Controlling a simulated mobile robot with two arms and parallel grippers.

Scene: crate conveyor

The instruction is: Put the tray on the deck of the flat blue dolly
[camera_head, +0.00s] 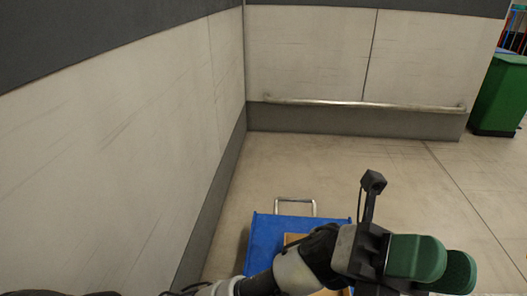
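The flat blue dolly (263,238) stands on the floor at the bottom centre, with a pale metal handle (295,200) at its far end. A tan piece (292,239) shows over the blue deck, mostly hidden behind my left arm. It may be the tray, but I cannot tell, nor whether it rests on the deck. My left gripper (432,264) has two green finger pads and is right of the dolly in the picture. One pad partly covers the other, so its opening is unclear. No object shows in it. My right gripper is out of view.
A pale wall (120,150) with a dark base runs close along the left. A back wall carries a metal rail (365,103). A green bin (501,95) stands at the far right. The floor right of the dolly is clear.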

